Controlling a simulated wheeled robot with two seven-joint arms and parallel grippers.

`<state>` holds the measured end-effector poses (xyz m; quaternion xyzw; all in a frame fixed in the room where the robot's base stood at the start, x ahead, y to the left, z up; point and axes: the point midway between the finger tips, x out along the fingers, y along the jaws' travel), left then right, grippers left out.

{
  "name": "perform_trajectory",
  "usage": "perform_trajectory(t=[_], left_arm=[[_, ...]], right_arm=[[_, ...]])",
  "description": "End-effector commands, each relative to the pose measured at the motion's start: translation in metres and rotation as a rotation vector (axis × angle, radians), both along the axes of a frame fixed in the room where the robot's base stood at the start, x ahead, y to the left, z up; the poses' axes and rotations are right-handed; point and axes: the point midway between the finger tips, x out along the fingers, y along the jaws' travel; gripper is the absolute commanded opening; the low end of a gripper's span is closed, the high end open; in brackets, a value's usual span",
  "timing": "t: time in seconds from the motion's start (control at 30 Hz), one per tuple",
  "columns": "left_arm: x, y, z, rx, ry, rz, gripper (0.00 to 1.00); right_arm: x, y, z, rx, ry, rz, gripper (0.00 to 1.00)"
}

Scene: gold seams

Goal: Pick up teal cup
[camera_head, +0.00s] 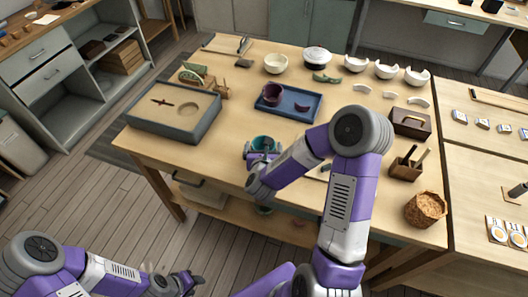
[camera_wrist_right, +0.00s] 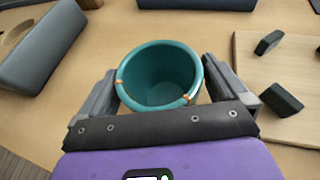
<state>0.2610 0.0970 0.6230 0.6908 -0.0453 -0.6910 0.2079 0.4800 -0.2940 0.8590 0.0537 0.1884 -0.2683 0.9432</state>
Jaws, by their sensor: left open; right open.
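The teal cup (camera_head: 263,142) stands upright on the wooden table near its front edge, partly hidden by my right arm in the head view. In the right wrist view the teal cup (camera_wrist_right: 160,78) has gold marks on its rim and is empty inside. My right gripper (camera_wrist_right: 172,88) is open, with one finger on each side of the cup; I cannot tell whether they touch it. My left gripper (camera_head: 188,284) is open and empty, low at the front left, away from the table.
A blue tray (camera_head: 313,103) with a purple cup (camera_head: 271,94) lies behind the teal cup. A grey sand tray (camera_head: 150,127) is at the left. White bowls (camera_head: 317,59) stand at the back. A wooden tool box (camera_head: 404,170) and a cork-like pot (camera_head: 425,209) are at the right.

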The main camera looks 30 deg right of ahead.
Motion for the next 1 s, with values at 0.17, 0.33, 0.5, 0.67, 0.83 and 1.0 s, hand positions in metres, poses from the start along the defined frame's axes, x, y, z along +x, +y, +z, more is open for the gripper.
perform_trajectory(t=[0.17,0.33,0.5,0.67,0.83,1.0], left_arm=[[0.000,0.000,-0.001,0.000,0.000,0.000,0.43],[0.000,0.000,-0.001,0.000,0.000,0.000,0.43],[0.000,0.000,-0.001,0.000,0.000,0.000,0.43],[0.000,0.000,-0.001,0.000,0.000,0.000,0.43],[0.000,0.000,0.000,0.000,0.000,0.000,0.43],[0.000,0.000,0.011,0.000,0.000,0.000,0.43]], right_arm=[[0.008,-0.006,-0.004,-0.002,0.001,0.001,1.00],[0.008,-0.005,-0.004,-0.002,0.001,0.001,1.00],[0.008,-0.005,-0.004,-0.002,0.001,0.001,0.74],[0.008,-0.005,-0.003,-0.001,-0.001,0.001,0.65],[0.008,-0.005,0.001,-0.002,-0.001,0.001,0.65],[0.009,-0.005,0.030,-0.003,-0.006,0.002,0.65]])
